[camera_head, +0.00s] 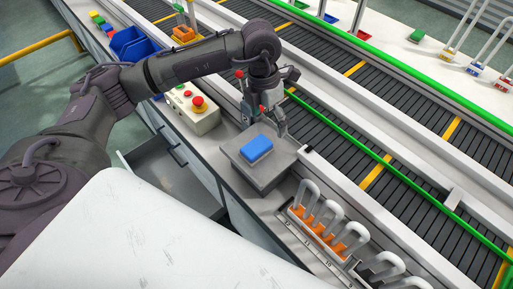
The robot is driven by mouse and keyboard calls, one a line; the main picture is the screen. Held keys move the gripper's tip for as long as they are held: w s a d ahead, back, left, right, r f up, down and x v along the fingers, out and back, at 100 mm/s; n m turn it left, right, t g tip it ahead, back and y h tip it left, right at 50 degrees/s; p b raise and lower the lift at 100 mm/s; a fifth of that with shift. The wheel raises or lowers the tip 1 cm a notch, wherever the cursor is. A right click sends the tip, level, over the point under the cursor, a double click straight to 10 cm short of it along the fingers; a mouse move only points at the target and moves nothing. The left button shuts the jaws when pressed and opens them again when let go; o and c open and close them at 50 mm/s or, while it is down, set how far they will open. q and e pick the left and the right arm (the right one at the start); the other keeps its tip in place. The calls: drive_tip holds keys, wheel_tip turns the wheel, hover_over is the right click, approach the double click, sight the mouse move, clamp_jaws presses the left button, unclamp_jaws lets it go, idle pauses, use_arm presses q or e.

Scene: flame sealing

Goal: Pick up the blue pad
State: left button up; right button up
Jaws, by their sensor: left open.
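The blue pad (256,149) is a small blue block lying flat on a square grey plate (283,168) at the middle of the view. My left gripper (263,124) points down from the end of the left arm, just behind the pad and above the plate's far side. Its fingers are apart and nothing shows between them. The pad looks free of the fingers; the exact height of the fingertips is hard to tell. My right gripper is not in view.
A control box with a red button (199,104) stands left of the plate. A rack of white hooped tubes with orange parts (325,227) stands to the front right. A dark conveyor (400,184) with green rails runs behind. A blue bin (131,43) sits at the upper left.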

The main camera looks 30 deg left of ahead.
use_arm(q)
drive_tip(key=a+y, duration=0.1)
drive_tip(key=a, duration=0.2)
drive_tip(key=p, duration=0.2)
hover_over(257, 145)
wheel_tip(257, 145, down, 7)
drive_tip(key=shift+w+f, duration=0.1)
drive_tip(key=shift+w, duration=0.05)
drive_tip(key=shift+f, duration=0.2)
drive_tip(key=f+p, duration=0.1)
drive_tip(key=f, duration=0.2)
drive_tip(key=f+p, duration=0.1)
drive_tip(key=f, duration=0.1)
drive_tip(key=shift+s+p, duration=0.3)
drive_tip(key=shift+f, duration=0.25)
drive_tip(key=c, duration=1.2)
